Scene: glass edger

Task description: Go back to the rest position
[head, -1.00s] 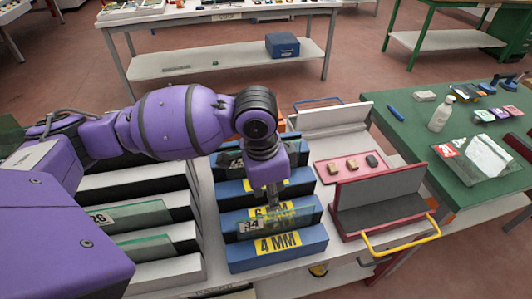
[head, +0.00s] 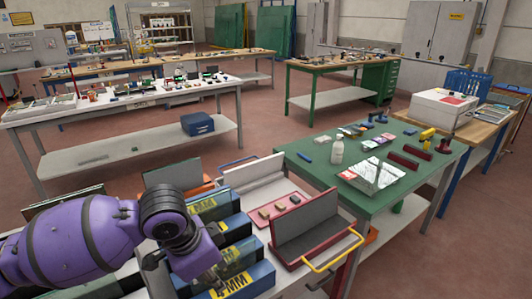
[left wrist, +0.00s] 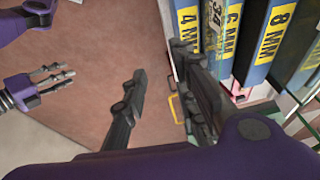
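My left gripper (left wrist: 155,85) is open in the left wrist view, with bare floor between its fingers. One finger overlaps the edge of the blue 4 MM rack block (left wrist: 187,18). A glass piece labelled 34 (left wrist: 212,35) stands between the 4 MM and 6 MM blocks, outside the fingers. In the head view the left gripper (head: 210,281) is low over the front of the blue blocks (head: 250,280), and its fingers show only partly. My right gripper (left wrist: 52,80) shows at the left of the left wrist view, fingers apart and empty.
A red tray (head: 262,218) with small blocks and a red-based angled stand (head: 305,225) with a yellow handle (head: 333,253) lie right of the rack. A green table (head: 330,185) holds a bottle (head: 337,151) and tools. Open floor (head: 430,235) is at the right.

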